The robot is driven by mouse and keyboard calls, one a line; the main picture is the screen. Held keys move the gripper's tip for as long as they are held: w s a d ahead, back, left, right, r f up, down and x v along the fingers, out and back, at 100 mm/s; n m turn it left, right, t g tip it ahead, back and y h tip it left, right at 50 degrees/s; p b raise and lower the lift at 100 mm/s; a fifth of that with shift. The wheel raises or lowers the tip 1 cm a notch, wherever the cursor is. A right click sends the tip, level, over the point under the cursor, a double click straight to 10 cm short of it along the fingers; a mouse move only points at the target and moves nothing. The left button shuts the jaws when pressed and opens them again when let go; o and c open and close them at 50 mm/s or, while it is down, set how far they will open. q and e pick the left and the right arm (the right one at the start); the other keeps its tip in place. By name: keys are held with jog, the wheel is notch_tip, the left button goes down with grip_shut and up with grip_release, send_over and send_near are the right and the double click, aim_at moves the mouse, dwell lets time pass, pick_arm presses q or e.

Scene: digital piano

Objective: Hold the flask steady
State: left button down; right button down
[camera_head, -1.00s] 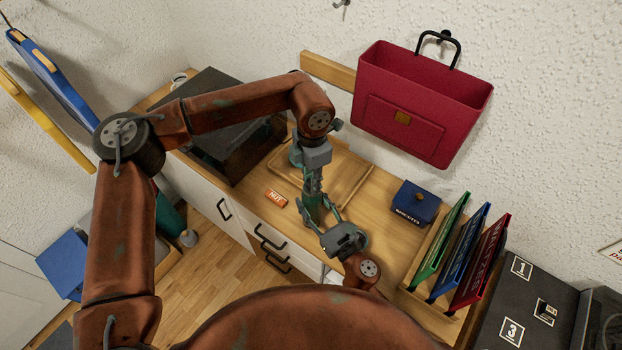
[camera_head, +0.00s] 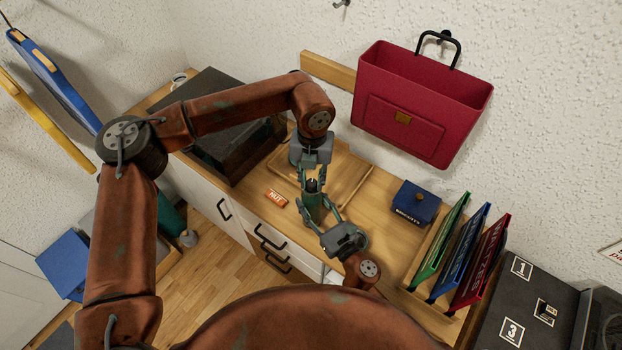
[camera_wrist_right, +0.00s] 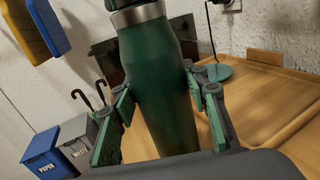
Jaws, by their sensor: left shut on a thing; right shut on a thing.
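The green flask (camera_head: 312,206) stands upright near the front edge of the wooden counter. In the right wrist view its green body (camera_wrist_right: 162,85) fills the middle, with a silver band and part of a dark cap (camera_wrist_right: 118,4) at the top edge. My right gripper (camera_head: 318,214) is shut on the flask body from the front, a finger on each side; its fingers also show in the right wrist view (camera_wrist_right: 160,105). My left gripper (camera_head: 312,183) comes from above and is shut on the dark cap, which shows between its fingers.
A wooden tray (camera_head: 352,178) lies behind the flask. An orange NUT bar (camera_head: 276,197) lies to its left. A blue box (camera_head: 416,203) and a rack of coloured folders (camera_head: 467,252) stand to the right. A dark box (camera_head: 222,152) stands at the left.

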aim_at(312, 182)
pick_arm(q)
jog(key=shift+w+a+n, duration=0.1)
jog(key=shift+w+n, duration=0.1)
jog(key=shift+n, duration=2)
jog(key=c, duration=1.6)
grip_release()
jog(key=shift+s, duration=0.15)
jog(key=shift+r, duration=0.1)
notch_tip(312, 182, up, 12)
jog(key=shift+f, duration=0.1)
